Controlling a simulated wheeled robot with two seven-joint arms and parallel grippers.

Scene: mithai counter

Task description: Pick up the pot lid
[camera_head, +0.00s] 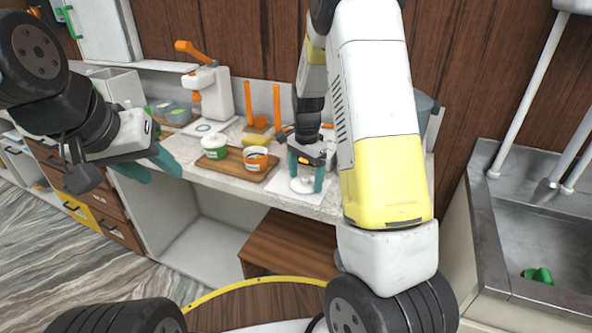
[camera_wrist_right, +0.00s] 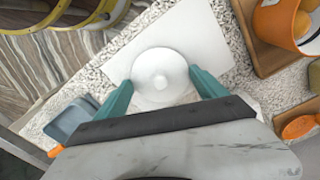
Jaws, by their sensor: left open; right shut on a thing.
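The pot lid (camera_head: 302,186) is a white round disc with a small knob, at the front of the counter on a white mat (camera_wrist_right: 205,38). In the right wrist view, the lid (camera_wrist_right: 160,72) sits between the two teal fingers of my right gripper (camera_wrist_right: 163,84), which is shut on it. I cannot tell whether the lid touches the mat. In the head view, my right gripper (camera_head: 306,178) points down at the counter and partly hides the lid. My left gripper (camera_head: 148,166) is open and empty, left of the counter's front edge.
A white dispenser (camera_head: 215,95) stands behind. A metal sink (camera_head: 535,225) is at the right. A wooden stool (camera_head: 285,243) is below the counter.

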